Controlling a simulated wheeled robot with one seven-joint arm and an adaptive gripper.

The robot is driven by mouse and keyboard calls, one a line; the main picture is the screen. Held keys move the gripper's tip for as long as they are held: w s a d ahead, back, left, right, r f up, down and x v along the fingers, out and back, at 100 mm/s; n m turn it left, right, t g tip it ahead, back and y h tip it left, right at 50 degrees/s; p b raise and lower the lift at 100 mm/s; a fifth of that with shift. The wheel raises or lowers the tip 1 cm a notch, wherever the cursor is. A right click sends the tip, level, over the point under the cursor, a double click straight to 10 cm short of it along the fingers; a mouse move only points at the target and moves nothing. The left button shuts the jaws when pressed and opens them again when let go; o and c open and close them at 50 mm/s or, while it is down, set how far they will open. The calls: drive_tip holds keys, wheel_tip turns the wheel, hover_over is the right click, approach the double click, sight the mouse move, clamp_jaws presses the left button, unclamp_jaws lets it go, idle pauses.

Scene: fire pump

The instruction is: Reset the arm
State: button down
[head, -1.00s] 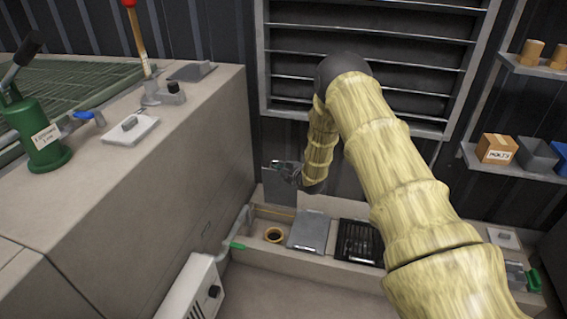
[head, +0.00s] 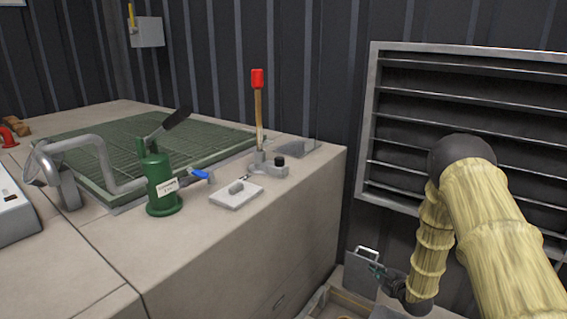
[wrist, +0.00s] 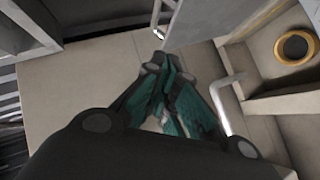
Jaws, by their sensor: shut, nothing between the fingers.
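My arm, in a yellow bamboo-like cover, comes in from the right of the head view and bends down in front of the louvred wall vent. My gripper (head: 377,272) hangs at its end, beside the counter's right end and near an upright grey panel (head: 360,274) with a handle. In the wrist view my gripper (wrist: 158,62) shows its dark green fingers together, with nothing between them. The grey panel (wrist: 195,20) is just beyond the fingertips there; I cannot tell whether they touch.
The counter (head: 250,240) carries a green hand pump (head: 163,185), a red-topped lever (head: 258,110), a grey plate (head: 237,195) and a green grating (head: 90,150). The louvred vent (head: 400,130) is on the wall. A low trough with a brass ring (wrist: 295,46) lies below.

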drive_tip(key=s+a+f+m+g+h, duration=0.1)
drive_tip(key=s+a+f+m+g, duration=0.3)
drive_tip(key=s+f, duration=0.55)
drive_tip(key=s+a+f+m+g, duration=0.2)
drive_tip(key=s+a+f+m, duration=0.35)
drive_tip(key=s, duration=0.85)
drive_tip(key=s+a+r+m+g, duration=0.1)
drive_tip(key=s+a+m+g, duration=0.25)
drive_tip(key=s, duration=1.15)
drive_tip(key=s+a+m+g, duration=0.3)
drive_tip(key=s+a+g, duration=0.15)
drive_tip(key=s, duration=1.15)
wheel_tip(320, 180, up, 24)
drive_tip(key=w+h+p, duration=0.1)
drive_tip(key=p, duration=2.3)
drive_tip(key=shift+f+n, duration=0.2)
drive_tip(key=shift+n, duration=0.1)
